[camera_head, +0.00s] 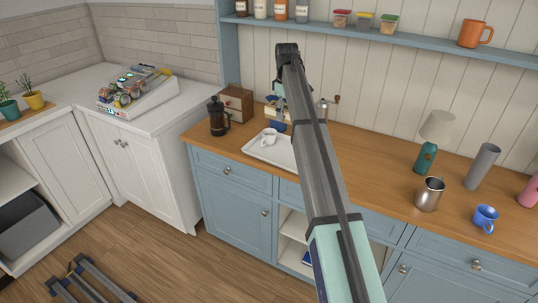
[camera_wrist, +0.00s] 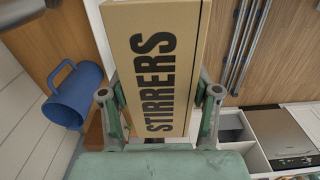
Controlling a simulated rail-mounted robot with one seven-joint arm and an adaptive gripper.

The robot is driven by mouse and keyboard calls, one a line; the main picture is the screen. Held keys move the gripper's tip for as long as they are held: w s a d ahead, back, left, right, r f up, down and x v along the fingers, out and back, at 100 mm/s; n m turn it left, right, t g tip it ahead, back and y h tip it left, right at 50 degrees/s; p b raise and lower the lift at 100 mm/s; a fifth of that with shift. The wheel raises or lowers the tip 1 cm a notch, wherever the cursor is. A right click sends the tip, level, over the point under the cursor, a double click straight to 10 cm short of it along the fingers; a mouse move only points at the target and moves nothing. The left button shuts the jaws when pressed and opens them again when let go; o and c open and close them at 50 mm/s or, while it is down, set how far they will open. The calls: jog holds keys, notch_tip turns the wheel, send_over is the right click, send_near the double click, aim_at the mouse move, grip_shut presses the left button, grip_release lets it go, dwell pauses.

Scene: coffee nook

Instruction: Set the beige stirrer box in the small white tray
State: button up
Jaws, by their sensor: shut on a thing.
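My gripper (camera_wrist: 160,100) is shut on the beige stirrer box (camera_wrist: 190,50), with one finger on each side of it. The box's dark "STIRRERS" lettering faces the wrist camera. In the head view my arm crosses the middle of the picture and largely hides the gripper; I cannot make out the box there. A white tray (camera_head: 285,160) lies on the wooden counter, left of my arm, with its right part hidden by the arm. I cannot identify the tray in the wrist view.
A blue vessel (camera_wrist: 72,95) is left of the held box in the wrist view.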

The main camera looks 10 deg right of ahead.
aim_at(283, 160)
notch_tip(283, 160, down, 20)
jog(key=p, duration=0.5)
jog(key=shift+d, duration=0.1)
jog(key=shift+f, duration=0.1)
jog(key=o, duration=0.9)
notch_tip(283, 160, up, 12)
jog(key=b, duration=0.3)
